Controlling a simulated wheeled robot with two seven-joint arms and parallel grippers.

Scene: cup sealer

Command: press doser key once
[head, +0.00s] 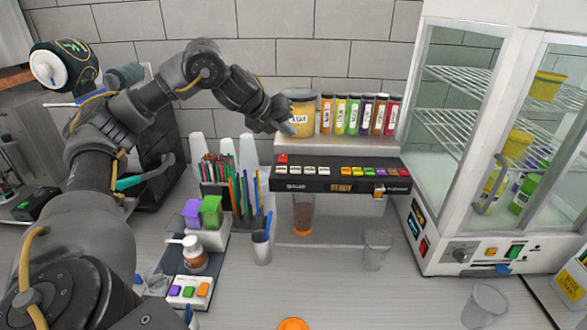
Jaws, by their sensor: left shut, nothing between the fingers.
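The doser (340,187) stands against the tiled wall in the middle of the head view. Its dark front panel carries a red key (283,159), a group of white keys (310,170), and a row of coloured keys (370,172). A small display on it reads READY. My left gripper (291,130) reaches in from the left and is shut and empty. Its tips point down, in front of the yellow jar (302,112) and above the left part of the panel, apart from the keys. My right gripper is out of view.
Several coloured bottles (360,115) stand on top. A straw holder (222,195) is left, a glass cabinet (470,150) right. Another clear cup (484,305) stands in front.

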